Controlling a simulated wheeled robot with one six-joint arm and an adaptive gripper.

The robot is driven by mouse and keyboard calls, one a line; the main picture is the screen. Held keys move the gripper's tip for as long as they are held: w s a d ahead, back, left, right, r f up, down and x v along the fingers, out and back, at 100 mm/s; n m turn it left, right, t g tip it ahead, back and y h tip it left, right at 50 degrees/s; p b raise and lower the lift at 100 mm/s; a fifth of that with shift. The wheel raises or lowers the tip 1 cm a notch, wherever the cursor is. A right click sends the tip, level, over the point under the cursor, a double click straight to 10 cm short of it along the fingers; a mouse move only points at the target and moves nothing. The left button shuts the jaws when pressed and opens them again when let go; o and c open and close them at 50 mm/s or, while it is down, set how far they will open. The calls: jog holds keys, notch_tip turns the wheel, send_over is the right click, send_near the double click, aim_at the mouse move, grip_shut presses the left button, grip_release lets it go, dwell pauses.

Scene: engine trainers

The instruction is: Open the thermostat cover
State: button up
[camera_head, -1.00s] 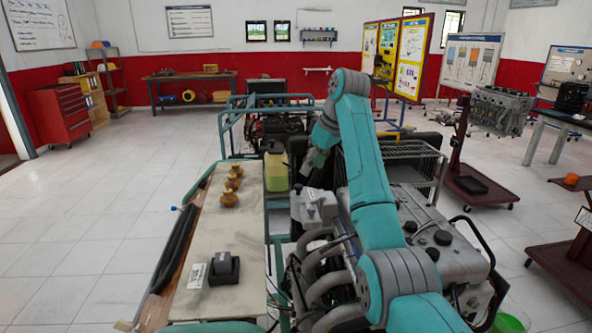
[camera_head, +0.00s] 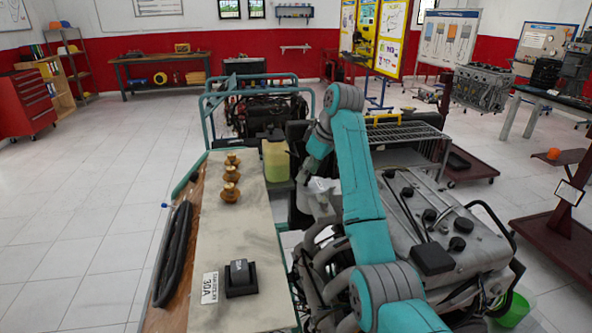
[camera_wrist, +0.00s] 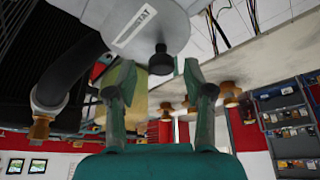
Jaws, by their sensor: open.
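A light grey housing (camera_wrist: 125,20) with a printed label fills the upper part of the wrist view; the label is too small to read surely. A black knob (camera_wrist: 161,60) sticks out of it. My gripper (camera_wrist: 158,74) is open, its two fingers on either side of the knob and apart from it, with nothing held. In the head view the pale housing (camera_head: 318,188) sits at the front left of the engine, partly hidden by my arm. My gripper (camera_head: 314,166) is just above it. Whether the cover is shut cannot be told.
A thick hose (camera_wrist: 65,75) runs beside my gripper.

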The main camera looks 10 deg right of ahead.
jog(key=shift+a+f, duration=0.1)
jog(key=shift+f, duration=0.2)
grip_shut()
